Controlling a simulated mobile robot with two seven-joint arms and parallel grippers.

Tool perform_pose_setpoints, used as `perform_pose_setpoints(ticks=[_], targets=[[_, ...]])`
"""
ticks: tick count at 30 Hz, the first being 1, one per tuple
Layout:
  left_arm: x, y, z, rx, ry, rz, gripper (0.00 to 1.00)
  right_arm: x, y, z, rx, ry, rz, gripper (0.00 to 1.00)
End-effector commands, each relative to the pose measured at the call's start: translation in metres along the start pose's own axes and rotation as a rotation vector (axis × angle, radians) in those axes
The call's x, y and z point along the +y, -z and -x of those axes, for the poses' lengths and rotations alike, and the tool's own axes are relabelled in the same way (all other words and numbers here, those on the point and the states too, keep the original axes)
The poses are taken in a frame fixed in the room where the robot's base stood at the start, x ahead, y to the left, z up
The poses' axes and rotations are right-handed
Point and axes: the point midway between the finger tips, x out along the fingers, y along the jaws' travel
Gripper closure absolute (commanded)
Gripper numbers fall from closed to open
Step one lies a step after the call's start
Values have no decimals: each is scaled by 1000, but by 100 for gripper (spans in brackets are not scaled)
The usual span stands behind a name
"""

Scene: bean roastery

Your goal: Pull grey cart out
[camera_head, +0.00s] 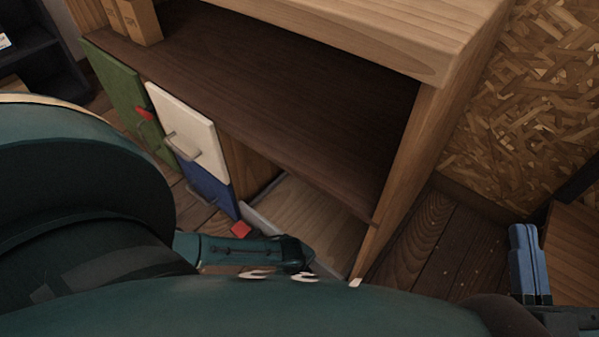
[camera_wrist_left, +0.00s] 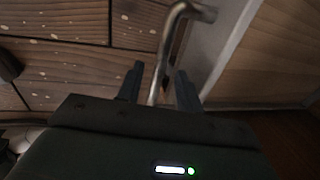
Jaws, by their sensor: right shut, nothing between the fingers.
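The grey cart (camera_head: 262,222) sits in the right bay under the wooden counter, with a grey front edge and a pale wood inside. In the left wrist view, its grey front panel (camera_wrist_left: 215,42) runs beside a bent metal handle (camera_wrist_left: 172,32). My left gripper (camera_wrist_left: 158,84) is open, with the lower part of the handle showing between its fingers; I cannot tell whether they touch it. In the head view my left arm hides the cart's lower front and the handle. My right gripper (camera_head: 530,264) is shut and empty, low at the right, away from the cart.
A white panel (camera_head: 180,130) with a handle, a blue panel (camera_head: 206,190) and a green panel (camera_head: 115,85) stand left of the cart. The counter's side post (camera_head: 400,170) bounds it on the right. Boxes (camera_head: 138,20) stand on the shelf. Plank floor (camera_head: 425,240) shows at right.

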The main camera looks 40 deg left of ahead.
Motion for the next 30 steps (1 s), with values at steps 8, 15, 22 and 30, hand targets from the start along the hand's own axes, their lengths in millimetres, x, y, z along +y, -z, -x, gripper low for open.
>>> perform_pose_setpoints(ticks=[8,15,22,30], targets=[[-1,0,-11,1,1,0,64,4,9,-5,64,6,41,100],[-1,0,-10,1,1,0,70,4,9,-5,63,6,42,100],[0,0,-10,1,1,0,88,4,9,-5,63,6,41,100],[0,0,-10,1,1,0,100,4,9,-5,62,6,42,100]])
